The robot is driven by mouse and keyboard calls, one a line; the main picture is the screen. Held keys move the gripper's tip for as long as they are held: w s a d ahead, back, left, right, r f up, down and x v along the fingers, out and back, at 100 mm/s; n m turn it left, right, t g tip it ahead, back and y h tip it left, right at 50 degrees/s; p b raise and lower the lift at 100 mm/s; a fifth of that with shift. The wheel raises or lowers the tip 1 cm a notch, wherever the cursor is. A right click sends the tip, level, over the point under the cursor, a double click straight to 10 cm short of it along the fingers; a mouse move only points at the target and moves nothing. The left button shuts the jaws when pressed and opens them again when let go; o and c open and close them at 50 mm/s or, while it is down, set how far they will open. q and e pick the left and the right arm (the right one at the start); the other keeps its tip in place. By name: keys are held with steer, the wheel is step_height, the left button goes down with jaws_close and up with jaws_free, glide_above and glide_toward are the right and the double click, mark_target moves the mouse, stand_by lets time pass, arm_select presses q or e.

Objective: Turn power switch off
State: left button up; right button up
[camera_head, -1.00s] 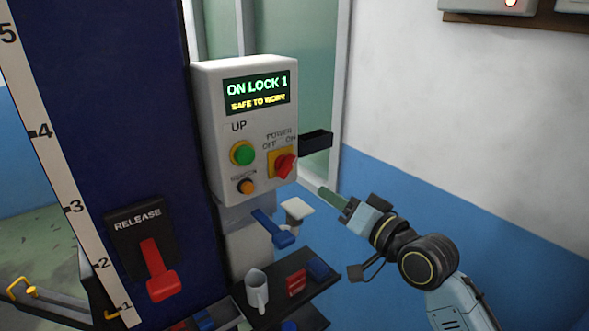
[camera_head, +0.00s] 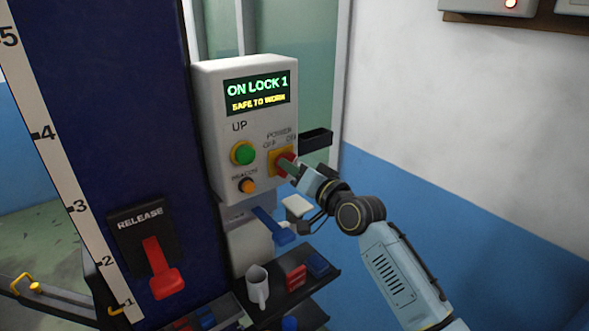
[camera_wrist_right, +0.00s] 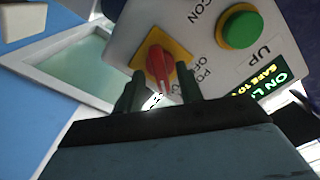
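The red power switch (camera_wrist_right: 160,66) is a rotary knob on a yellow plate (camera_head: 272,158), with OFF and ON printed above it, on a white control box (camera_head: 220,110). In the right wrist view the knob lies between the two fingers of my right gripper (camera_wrist_right: 160,90), which are apart with space on both sides. In the head view the right gripper (camera_head: 290,167) reaches the knob from the right and hides part of it. The display (camera_head: 258,94) reads ON LOCK 1, SAFE TO WORK. My left gripper is not in view.
A green UP button (camera_head: 243,153) and an orange button (camera_head: 247,185) sit left of the knob. A black holder (camera_head: 316,139) juts out at the box's right side. A red release lever (camera_head: 160,268) is at left.

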steer(key=shift+w+a, duration=0.1)
steer(key=shift+w, duration=0.05)
jaws_close()
steer(key=shift+n, duration=0.5)
steer(key=n+b, duration=0.1)
steer(key=n, duration=1.3)
steer(key=shift+n, duration=0.4)
stand_by(0.3)
